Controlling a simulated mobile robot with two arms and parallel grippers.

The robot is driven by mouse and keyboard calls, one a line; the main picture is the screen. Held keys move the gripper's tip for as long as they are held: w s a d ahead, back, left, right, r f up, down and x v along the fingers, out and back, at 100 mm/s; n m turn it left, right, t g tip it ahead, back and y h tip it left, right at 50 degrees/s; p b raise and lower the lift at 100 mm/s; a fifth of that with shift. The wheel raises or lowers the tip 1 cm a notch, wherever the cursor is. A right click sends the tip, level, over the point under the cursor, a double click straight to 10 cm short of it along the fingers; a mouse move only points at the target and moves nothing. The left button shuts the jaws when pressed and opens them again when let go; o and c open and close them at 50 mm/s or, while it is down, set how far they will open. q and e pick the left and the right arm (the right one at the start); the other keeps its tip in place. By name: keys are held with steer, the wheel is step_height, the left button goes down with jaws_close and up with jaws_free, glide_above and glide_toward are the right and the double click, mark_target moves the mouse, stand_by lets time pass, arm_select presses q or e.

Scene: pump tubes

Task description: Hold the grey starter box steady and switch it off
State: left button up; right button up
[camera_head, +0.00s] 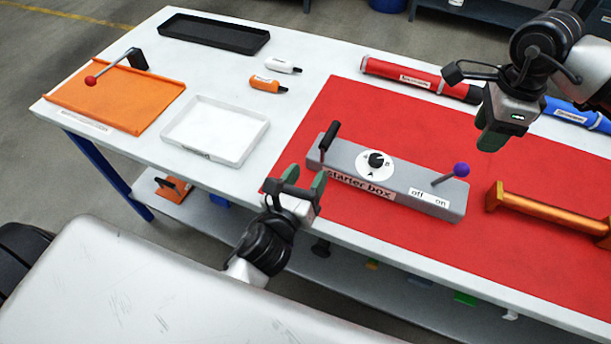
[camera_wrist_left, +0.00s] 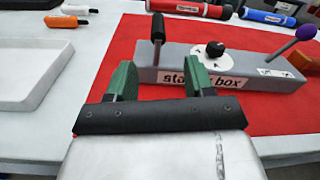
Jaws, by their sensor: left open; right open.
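The grey starter box (camera_head: 345,170) lies on the red mat, with its name label on the front. It has a black upright handle (camera_head: 328,138) at its left end and a black dial (camera_head: 376,160) in the middle. A lever with a purple knob (camera_head: 461,170) stands at its right end, by the "off" and "on" labels, leaning toward "on". My left gripper (camera_head: 304,186) is open and empty in front of the box's left end; in the left wrist view its fingers (camera_wrist_left: 162,85) point at the box below the handle (camera_wrist_left: 158,30). My right gripper (camera_head: 490,105) is open above the mat, behind the lever.
A red tube (camera_head: 405,75) and a blue tube (camera_head: 570,112) lie behind. An orange bracket (camera_head: 545,209) stands right of the box. A white tray (camera_head: 215,131), an orange board with a red-knobbed lever (camera_head: 115,98) and a black tray (camera_head: 213,35) are to the left.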

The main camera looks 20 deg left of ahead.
mark_target(322, 150)
arm_select(q)
steer(key=w, duration=0.7)
steer(key=w+d, duration=0.1)
steer(key=w, duration=0.2)
steer(key=shift+w, duration=0.3)
